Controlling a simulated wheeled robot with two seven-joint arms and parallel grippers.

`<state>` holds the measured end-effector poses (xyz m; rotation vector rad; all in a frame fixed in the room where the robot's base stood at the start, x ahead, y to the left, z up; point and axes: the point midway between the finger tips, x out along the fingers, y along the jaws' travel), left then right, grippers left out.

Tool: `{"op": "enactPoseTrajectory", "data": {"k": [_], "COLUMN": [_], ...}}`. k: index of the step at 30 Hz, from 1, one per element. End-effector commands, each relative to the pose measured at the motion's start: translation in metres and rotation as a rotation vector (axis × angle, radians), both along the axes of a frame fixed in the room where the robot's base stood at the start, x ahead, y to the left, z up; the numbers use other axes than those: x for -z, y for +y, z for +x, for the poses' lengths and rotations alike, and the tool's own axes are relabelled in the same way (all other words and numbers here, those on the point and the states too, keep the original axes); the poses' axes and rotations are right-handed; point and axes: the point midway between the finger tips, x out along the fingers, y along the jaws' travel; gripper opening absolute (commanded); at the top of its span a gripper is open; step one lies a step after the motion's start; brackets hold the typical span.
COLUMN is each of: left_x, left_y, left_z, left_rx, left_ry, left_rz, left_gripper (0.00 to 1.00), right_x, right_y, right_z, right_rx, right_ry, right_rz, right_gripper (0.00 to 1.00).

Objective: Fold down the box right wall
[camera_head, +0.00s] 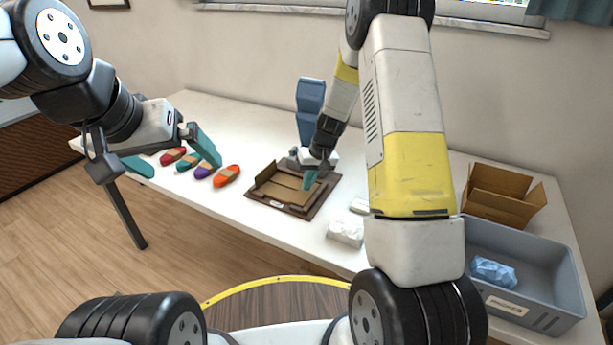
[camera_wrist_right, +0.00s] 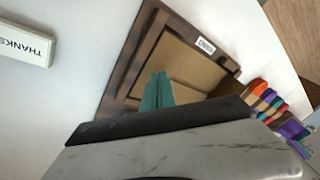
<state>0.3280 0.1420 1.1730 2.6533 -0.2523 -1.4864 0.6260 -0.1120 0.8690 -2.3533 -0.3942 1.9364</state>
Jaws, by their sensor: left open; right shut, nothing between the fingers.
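A brown cardboard box (camera_head: 283,192) lies in a dark brown tray (camera_head: 262,204) on the white table; it also shows in the wrist view (camera_wrist_right: 178,65). A low flap stands at its left back side in the head view. My right gripper (camera_head: 309,184) is shut and empty, pointing down over the right part of the box. Its teal fingertips (camera_wrist_right: 157,88) lie together over the cardboard in the wrist view; contact is unclear. The right wall is partly hidden by this gripper. My left gripper (camera_head: 172,160) is open and empty, left of the box.
Several coloured cord bundles (camera_head: 227,176) lie left of the tray. A white packet (camera_head: 345,232) and a small THANKS box (camera_wrist_right: 26,42) are near the tray. A grey bin (camera_head: 540,318) holding a blue bundle (camera_head: 493,272) and an open carton (camera_head: 497,207) stand right.

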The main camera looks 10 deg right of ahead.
Motion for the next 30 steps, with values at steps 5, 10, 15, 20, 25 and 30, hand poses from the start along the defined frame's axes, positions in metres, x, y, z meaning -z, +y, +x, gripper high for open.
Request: {"op": "enactPoseTrajectory", "data": {"k": [5, 10, 15, 20, 25, 30], "left_x": [0.0, 0.0, 0.0, 0.0, 0.0, 0.0], "left_y": [0.0, 0.0, 0.0, 0.0, 0.0, 0.0], "left_z": [0.0, 0.0, 0.0, 0.0, 0.0, 0.0], "left_rx": [0.0, 0.0, 0.0, 0.0, 0.0, 0.0], "left_ry": [0.0, 0.0, 0.0, 0.0, 0.0, 0.0], "left_rz": [0.0, 0.0, 0.0, 0.0, 0.0, 0.0], "left_gripper": [1.0, 1.0, 1.0, 1.0, 1.0, 1.0], "right_x": [0.001, 0.008, 0.011, 0.007, 0.0, -0.002], "right_y": [0.001, 0.006, 0.008, 0.007, 0.005, 0.004], "right_z": [0.0, 0.004, 0.006, 0.005, 0.004, 0.003], "right_rx": [0.0, -0.001, -0.001, -0.001, 0.001, 0.001], "right_ry": [0.001, 0.001, 0.0, 0.0, -0.001, 0.001], "right_rz": [0.0, 0.0, -0.001, -0.001, 0.0, 0.0], "right_gripper": [0.0, 0.0, 0.0, 0.0, 0.0, 0.0]}}
